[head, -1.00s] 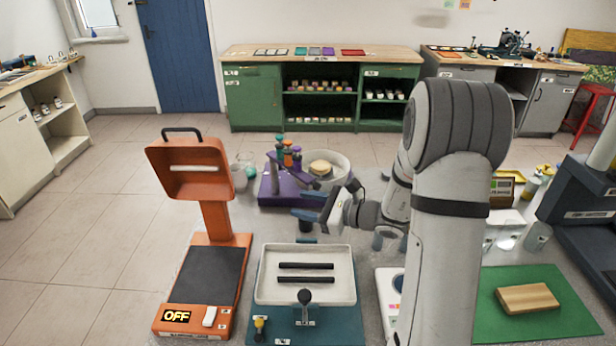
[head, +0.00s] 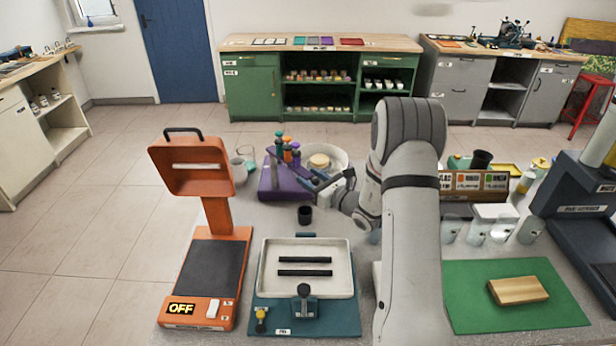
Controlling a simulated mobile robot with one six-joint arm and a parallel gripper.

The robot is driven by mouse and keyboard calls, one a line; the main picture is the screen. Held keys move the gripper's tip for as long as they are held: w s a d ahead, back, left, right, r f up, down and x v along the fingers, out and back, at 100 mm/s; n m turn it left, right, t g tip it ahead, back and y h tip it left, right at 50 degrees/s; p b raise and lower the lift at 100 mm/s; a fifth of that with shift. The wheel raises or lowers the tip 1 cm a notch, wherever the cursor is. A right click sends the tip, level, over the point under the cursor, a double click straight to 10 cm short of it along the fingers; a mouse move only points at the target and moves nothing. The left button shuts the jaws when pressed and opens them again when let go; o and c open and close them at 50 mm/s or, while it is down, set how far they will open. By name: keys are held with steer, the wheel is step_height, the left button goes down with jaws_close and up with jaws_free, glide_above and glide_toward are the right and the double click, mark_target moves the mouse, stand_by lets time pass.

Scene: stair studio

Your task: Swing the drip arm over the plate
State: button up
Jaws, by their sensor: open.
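A purple stand (head: 269,181) at the back of the worktop carries upright bottles with teal, orange and purple parts (head: 287,150). A slanting purple arm (head: 275,163) on it looks like the drip arm. Just right of it is a round pale basin (head: 341,158) with a tan disc (head: 319,160) in it, which may be the plate. My gripper (head: 314,182) is open and empty, pointing left at the front right of the stand and in front of the basin. Contact with the stand cannot be told. My gripper hides part of the stand and basin.
A black cup (head: 305,215) stands just below my gripper. An orange lamp device (head: 205,250) reading OFF and a white tray (head: 262,287) on a teal base stand in front. Glass jars (head: 243,159) are left of the stand. A wooden block (head: 518,290) lies on a green mat.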

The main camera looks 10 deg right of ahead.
steer(key=shift+w, duration=0.1)
steer(key=shift+f, duration=0.1)
jaws_close()
stand_by(0.3)
steer(key=shift+a, duration=0.25)
